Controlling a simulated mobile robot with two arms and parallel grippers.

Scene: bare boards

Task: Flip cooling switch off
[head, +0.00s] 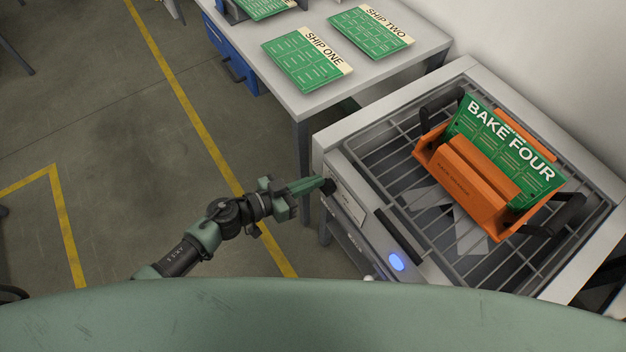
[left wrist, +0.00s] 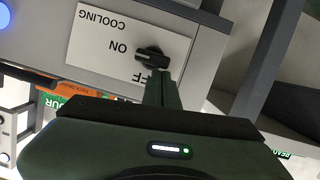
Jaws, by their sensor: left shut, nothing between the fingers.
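The cooling switch is a black knob (left wrist: 152,57) on a white label plate (left wrist: 105,38) that reads COOLING, ON and a partly hidden OFF, upside down in the left wrist view. Which word the knob points at is hard to tell. In the head view, the plate (head: 346,203) is on the front of the grey cooling station (head: 322,155), with the dark knob (head: 329,187) at my fingertips. My left gripper (head: 318,184) is shut and empty. Its fingers (left wrist: 163,88) reach the knob's edge and cover part of OFF; contact is unclear. My right gripper is not in view.
A blue light (head: 397,262) glows on the station's front. On its wire rack (head: 395,185), an orange holder (head: 460,187) carries a green BAKE FOUR board (head: 505,150). A table (head: 287,92) behind holds SHIP ONE (head: 300,62) and SHIP TWO (head: 370,32) boards.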

